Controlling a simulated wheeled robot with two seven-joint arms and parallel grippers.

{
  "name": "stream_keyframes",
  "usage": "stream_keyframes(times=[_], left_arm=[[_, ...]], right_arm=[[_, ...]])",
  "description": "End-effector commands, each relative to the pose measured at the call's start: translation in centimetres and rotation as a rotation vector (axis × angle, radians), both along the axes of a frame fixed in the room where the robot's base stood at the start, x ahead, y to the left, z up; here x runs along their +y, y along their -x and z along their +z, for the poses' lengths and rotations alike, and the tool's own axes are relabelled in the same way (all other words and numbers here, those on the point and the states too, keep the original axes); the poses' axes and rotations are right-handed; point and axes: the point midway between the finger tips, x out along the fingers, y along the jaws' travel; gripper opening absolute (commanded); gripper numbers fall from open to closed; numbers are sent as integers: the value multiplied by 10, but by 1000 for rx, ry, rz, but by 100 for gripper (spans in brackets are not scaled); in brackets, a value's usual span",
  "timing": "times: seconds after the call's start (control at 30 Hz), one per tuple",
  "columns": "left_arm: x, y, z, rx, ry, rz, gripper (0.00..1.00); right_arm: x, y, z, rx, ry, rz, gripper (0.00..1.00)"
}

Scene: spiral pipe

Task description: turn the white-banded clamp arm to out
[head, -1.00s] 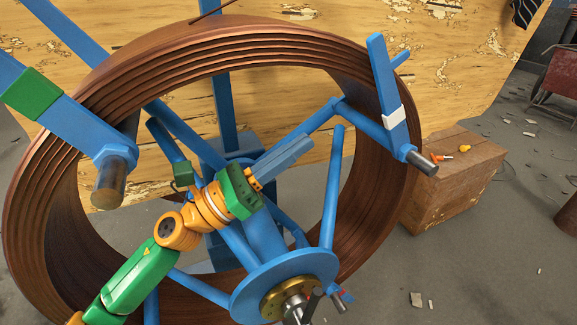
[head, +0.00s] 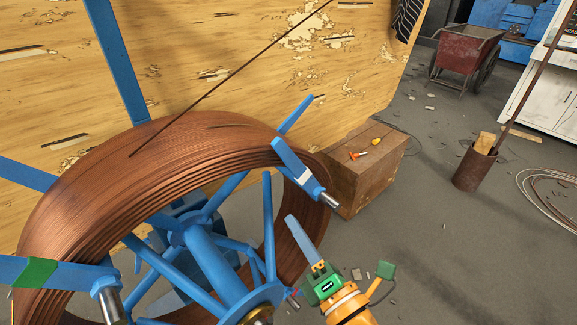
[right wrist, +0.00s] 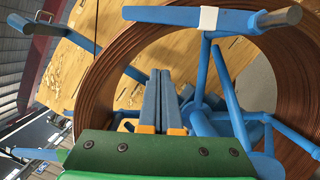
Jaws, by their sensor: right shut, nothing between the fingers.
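The white-banded clamp arm (head: 287,156) is a blue bar with a white band at the right rim of the copper coil (head: 180,150). It slants up and left from its metal pivot pin, across the coil's edge. In the right wrist view the clamp arm (right wrist: 165,14) runs across the top, with its pin at the right. My right gripper (head: 291,220) is shut and empty, below the clamp arm and apart from it. Its closed blue fingers (right wrist: 160,76) point up toward the bar in the wrist view. My left gripper is out of view.
A green-banded clamp arm (head: 70,273) is at the coil's lower left. Blue spokes and a hub (head: 210,255) fill the coil's middle. A wooden crate (head: 365,175) stands behind the pivot pin. Floor to the right is open up to a rusty pipe holder (head: 473,168).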

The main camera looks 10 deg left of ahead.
Motion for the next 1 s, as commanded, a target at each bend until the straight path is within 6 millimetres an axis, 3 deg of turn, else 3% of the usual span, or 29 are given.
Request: stream_keyframes(times=[0.4,0.63,1.0], left_arm=[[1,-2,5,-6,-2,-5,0],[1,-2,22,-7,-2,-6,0],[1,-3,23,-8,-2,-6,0]], right_arm=[[57,-69,10,4,-5,1,0],[37,-92,27,4,-1,-1,0],[33,-96,27,6,-3,-1,0]])
